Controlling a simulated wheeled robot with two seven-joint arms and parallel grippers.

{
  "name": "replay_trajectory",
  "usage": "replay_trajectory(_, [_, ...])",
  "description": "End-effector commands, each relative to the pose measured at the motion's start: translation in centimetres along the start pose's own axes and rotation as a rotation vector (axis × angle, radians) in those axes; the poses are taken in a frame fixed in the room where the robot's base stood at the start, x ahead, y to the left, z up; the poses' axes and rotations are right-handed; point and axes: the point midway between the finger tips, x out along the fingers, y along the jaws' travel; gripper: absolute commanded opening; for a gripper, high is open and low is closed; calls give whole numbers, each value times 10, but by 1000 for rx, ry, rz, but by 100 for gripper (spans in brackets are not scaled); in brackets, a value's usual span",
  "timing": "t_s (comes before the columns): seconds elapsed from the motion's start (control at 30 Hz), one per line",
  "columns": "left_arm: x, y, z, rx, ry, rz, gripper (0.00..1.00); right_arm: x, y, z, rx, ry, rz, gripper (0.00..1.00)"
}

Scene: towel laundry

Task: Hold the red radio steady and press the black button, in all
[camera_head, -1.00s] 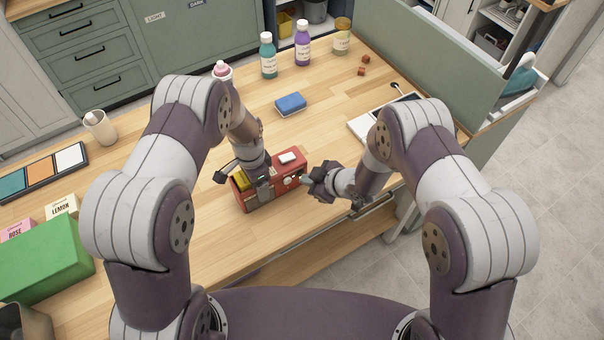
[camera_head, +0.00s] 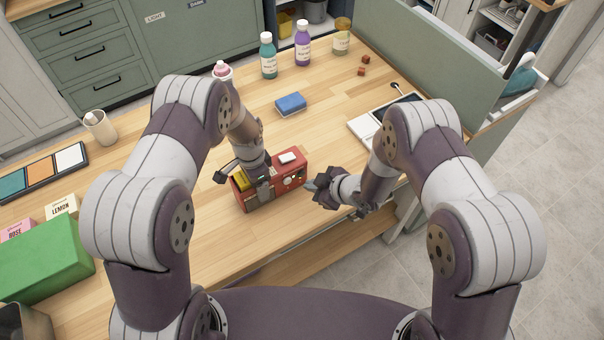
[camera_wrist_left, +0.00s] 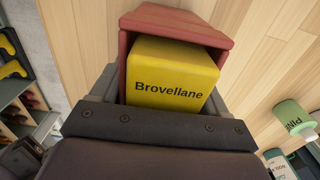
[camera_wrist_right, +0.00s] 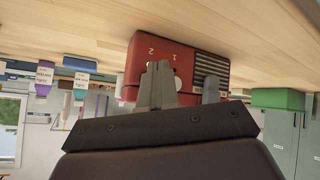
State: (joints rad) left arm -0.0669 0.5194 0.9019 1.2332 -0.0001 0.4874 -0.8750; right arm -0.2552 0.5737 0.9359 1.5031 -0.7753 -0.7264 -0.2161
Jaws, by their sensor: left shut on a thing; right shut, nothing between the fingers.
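The red radio (camera_head: 291,179) stands on the wooden table, with a white patch on its top and dials on its front. My left gripper (camera_head: 259,188) is shut across the radio's left part from above. In the left wrist view the radio's red casing (camera_wrist_left: 126,60) surrounds a yellow block (camera_wrist_left: 172,75) lettered "Brovellane". My right gripper (camera_head: 311,187) is shut and empty, just right of the radio and apart from it. In the right wrist view its closed fingers (camera_wrist_right: 157,70) point at the radio's front (camera_wrist_right: 185,58), which shows "1", "2" and a dark grille. I cannot make out the black button.
A blue sponge (camera_head: 291,103) lies behind the radio. Bottles (camera_head: 268,58) and a jar (camera_head: 342,38) stand at the back. A white device with a dark screen (camera_head: 364,127) lies to the right. A green box (camera_head: 45,258) is at the left.

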Motion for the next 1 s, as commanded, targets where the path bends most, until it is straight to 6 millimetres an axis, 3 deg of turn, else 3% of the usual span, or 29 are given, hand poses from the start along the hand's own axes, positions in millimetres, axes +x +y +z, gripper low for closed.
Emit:
replay_trajectory(0.5, [-1, -1, 0, 0, 1, -2, 23, -32, -23, 23, -1, -1, 0, 0])
replay_trajectory(1.0, [-1, -1, 0, -1, 1, -2, 23, -33, -24, 24, 0, 0, 0, 0])
